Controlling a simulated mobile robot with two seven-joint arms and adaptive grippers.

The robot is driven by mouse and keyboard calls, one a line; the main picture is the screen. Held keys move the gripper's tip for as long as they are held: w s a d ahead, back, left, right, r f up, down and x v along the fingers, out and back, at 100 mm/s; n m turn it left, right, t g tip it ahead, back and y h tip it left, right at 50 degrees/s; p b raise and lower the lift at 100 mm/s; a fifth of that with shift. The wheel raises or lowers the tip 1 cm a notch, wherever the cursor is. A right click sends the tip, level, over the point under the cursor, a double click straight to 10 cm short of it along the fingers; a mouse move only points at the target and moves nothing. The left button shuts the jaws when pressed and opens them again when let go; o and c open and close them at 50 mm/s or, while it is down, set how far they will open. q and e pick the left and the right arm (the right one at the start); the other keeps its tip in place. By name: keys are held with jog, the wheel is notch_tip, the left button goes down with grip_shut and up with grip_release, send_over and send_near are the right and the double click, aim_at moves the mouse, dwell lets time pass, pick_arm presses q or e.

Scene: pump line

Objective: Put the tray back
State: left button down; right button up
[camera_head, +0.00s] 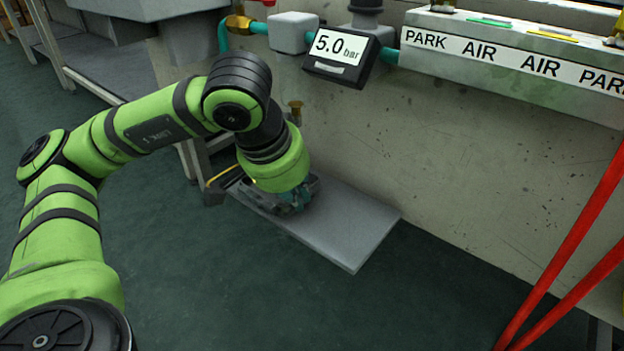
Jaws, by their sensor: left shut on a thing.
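The tray (345,228) looks like a flat, plain grey plate close to the wall, low over the dark green floor. My left gripper (291,204) comes down over the tray's left part and is shut on it. The wrist and the gripper body hide the fingertips and the tray's far left part. I cannot tell whether the tray touches the floor. My right gripper is not in view.
A pale wall (450,170) stands behind the tray. A gauge (340,52) reads 5.0 bar above it, beside a rail (510,62) labelled PARK and AIR. Red straps (568,250) cross at the right. The floor (250,300) in front is clear.

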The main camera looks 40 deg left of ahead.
aim_at(313, 186)
pick_arm(q)
jog(key=w, duration=0.1)
jog(key=w+b, duration=0.2)
jog(key=w, duration=0.1)
jog(key=shift+d+f, duration=0.15)
jog(key=shift+f, duration=0.15)
jog(key=shift+s+r, duration=0.1)
jog(key=shift+r, duration=0.1)
jog(key=shift+f, duration=0.25)
jog(key=c, duration=1.4)
grip_release()
jog(key=shift+r, duration=0.1)
